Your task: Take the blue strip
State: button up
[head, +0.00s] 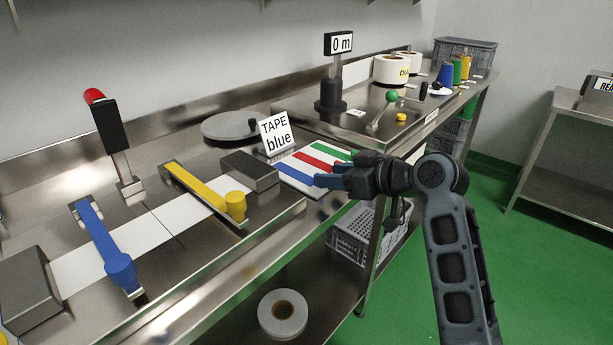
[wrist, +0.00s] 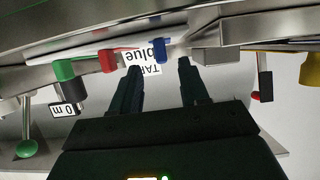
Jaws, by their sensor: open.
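The blue strip (head: 296,177) lies at the near side of a white board (head: 283,168), beside a red strip (head: 316,162) and a green strip (head: 338,155). My gripper (head: 324,174) is open and empty, pointing left at the strips' right ends. Its fingers appear close to the blue strip's end; whether they touch it I cannot tell. In the upside-down wrist view, the blue strip's end (wrist: 162,48) shows just beyond and between the fingertips (wrist: 160,69). There the red strip's end (wrist: 108,60) and green strip's end (wrist: 64,70) are to the left.
A sign reading "TAPE blue" (head: 278,134) stands behind the board. A grey block (head: 250,171) is left of it, then a yellow lever (head: 205,189) and a blue lever (head: 104,244). A green-knobbed lever (head: 391,97) stands behind my gripper.

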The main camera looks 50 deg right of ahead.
jog(key=x, duration=0.4)
jog(key=shift+a+f, duration=0.2)
jog(key=shift+c, duration=0.2)
jog(key=c, duration=0.8)
